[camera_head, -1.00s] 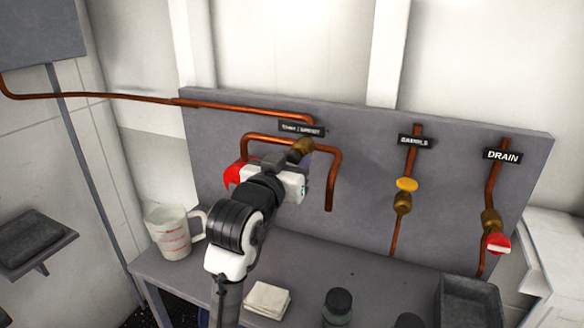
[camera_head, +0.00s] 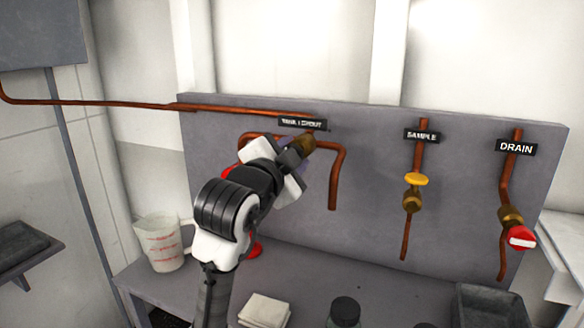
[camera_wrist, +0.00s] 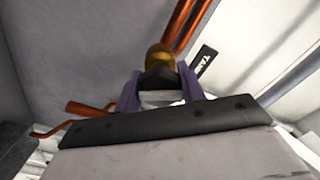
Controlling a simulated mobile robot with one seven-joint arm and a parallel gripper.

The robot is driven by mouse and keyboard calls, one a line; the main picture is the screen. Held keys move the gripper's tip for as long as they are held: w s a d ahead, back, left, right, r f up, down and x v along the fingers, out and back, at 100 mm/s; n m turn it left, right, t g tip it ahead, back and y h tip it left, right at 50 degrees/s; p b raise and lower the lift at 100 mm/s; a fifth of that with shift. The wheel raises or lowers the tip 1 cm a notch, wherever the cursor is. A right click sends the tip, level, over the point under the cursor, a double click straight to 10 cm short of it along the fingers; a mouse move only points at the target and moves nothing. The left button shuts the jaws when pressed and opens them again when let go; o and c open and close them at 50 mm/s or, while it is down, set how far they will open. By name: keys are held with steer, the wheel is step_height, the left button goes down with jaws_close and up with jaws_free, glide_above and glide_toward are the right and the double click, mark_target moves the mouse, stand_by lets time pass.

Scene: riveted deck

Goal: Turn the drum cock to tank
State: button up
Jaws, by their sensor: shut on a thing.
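The drum cock is a brass valve (camera_head: 309,143) on the copper pipes below the plate (camera_head: 302,123) lettered for tank and spout. Its brass body also shows in the wrist view (camera_wrist: 160,58). My gripper (camera_head: 298,153) reaches it from the lower left. In the wrist view my gripper's purple fingers (camera_wrist: 160,92) are shut on the cock's handle (camera_wrist: 160,97), a dark and pale piece in front of the brass. My wrist and fingers hide most of the handle in the head view, so its exact direction is hard to tell.
To the right are the sample cock (camera_head: 413,195) with a yellow handle and the drain cock (camera_head: 515,228) with a red one. A measuring jug (camera_head: 160,243), a folded cloth (camera_head: 265,310), a dark jar (camera_head: 345,311) and a grey tray (camera_head: 490,303) stand on the bench below.

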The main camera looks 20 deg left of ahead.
steer(key=m+b, duration=0.2)
steer(key=m, duration=0.3)
steer(key=shift+b, duration=0.4)
steer(key=shift+m, duration=0.3)
steer(key=o, duration=1)
steer(key=s, duration=0.4)
steer(key=s+b, duration=0.1)
steer(key=s, duration=0.4)
steer(key=s+b, duration=0.1)
steer(key=s, duration=0.3)
steer(key=shift+s+a, duration=0.25)
steer(key=shift+s, duration=0.15)
steer(key=shift+r, duration=0.1)
